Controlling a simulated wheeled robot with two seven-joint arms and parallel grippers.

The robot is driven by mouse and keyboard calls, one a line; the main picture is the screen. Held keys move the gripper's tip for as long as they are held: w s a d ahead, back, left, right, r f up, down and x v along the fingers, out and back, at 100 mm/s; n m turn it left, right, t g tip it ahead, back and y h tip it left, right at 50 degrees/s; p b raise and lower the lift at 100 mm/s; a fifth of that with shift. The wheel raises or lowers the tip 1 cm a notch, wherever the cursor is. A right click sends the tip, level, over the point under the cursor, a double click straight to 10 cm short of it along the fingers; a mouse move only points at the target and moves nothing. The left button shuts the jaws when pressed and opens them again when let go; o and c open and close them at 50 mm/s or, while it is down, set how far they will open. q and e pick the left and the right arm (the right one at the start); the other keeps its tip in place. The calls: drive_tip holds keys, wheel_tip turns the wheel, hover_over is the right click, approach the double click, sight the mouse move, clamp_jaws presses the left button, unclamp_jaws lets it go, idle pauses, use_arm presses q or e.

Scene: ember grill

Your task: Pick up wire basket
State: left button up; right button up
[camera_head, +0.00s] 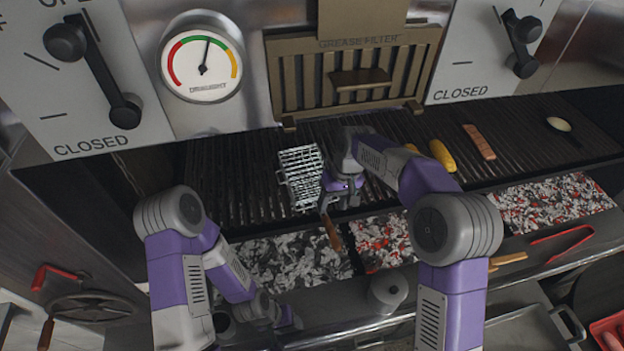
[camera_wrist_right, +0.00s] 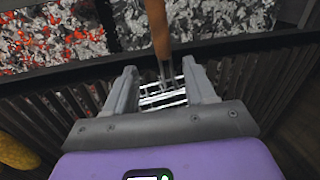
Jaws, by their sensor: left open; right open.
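The wire basket (camera_head: 300,178) lies on the dark grill grate, left of my right gripper in the head view. Its brown wooden handle (camera_head: 332,233) points down over the coals. My right gripper (camera_head: 338,201) is open above the handle end of the basket. In the right wrist view, the open jaws (camera_wrist_right: 160,70) stand on either side of the basket's wire neck, with the wires (camera_wrist_right: 160,98) and the handle (camera_wrist_right: 158,28) visible between and beyond them. I cannot tell whether they touch. My left gripper (camera_head: 287,317) is low near the front ledge, open and away from the basket.
A corn cob (camera_head: 442,154), a sausage (camera_head: 479,142) and a pale oval item (camera_head: 559,124) lie right on the grate. Coal beds (camera_head: 285,262) run along the front. Red tongs (camera_head: 562,243) and a round-topped container (camera_head: 388,290) are near the ledge.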

sight(327, 219)
drive_tip(key=f, duration=0.2)
drive_tip(key=s+a+f, duration=0.1)
drive_tip(key=f, duration=0.1)
drive_tip(key=f+p, duration=0.1)
drive_tip(key=shift+s+a+f, duration=0.15)
drive_tip(key=shift+f, duration=0.25)
drive_tip(key=shift+c, duration=0.6)
clamp_jaws()
drive_tip(key=shift+r, duration=0.1)
